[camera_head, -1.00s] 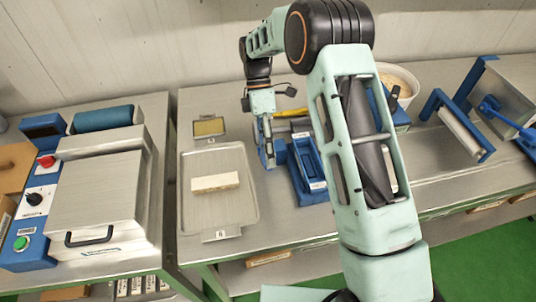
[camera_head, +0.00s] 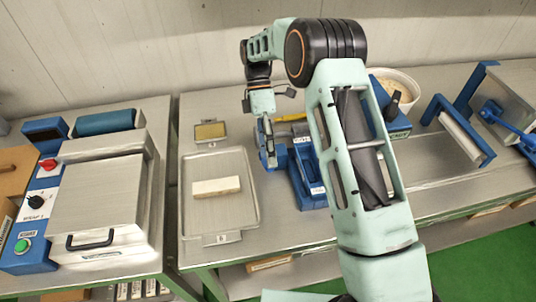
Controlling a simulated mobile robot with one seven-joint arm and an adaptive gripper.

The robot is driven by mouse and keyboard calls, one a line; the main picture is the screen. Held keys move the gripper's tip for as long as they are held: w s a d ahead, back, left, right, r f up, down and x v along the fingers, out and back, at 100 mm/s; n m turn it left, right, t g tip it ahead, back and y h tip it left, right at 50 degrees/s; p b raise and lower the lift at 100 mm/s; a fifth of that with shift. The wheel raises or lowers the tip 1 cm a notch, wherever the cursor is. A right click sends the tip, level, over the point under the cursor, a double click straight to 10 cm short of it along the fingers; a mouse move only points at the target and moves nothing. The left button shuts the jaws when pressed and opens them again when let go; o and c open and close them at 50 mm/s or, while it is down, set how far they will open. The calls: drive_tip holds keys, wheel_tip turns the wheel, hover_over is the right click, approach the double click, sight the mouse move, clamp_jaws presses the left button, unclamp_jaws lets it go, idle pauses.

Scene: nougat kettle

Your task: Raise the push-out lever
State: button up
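A blue fixture (camera_head: 304,187) with a recessed trough and a small label stands on the middle table, right of the metal tray. A blue upright part (camera_head: 271,160) is at its left end; I cannot tell for certain whether this is the push-out lever. My gripper (camera_head: 268,143) points down at this part from above, close to or touching it. The fingers are small and partly overlap the blue part, so their opening is unclear. My arm hides part of the area right of the fixture.
A metal tray (camera_head: 246,215) holds a pale bar (camera_head: 216,187). A small yellow-topped plate (camera_head: 210,131) lies behind it. A blue box with a black knob (camera_head: 392,108) and a white bowl (camera_head: 408,86) stand to the right. A lidded machine (camera_head: 100,200) is on the left table.

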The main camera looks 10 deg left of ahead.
drive_tip(key=v, duration=0.7)
drive_tip(key=shift+r, duration=0.2)
idle(0.4)
idle(0.5)
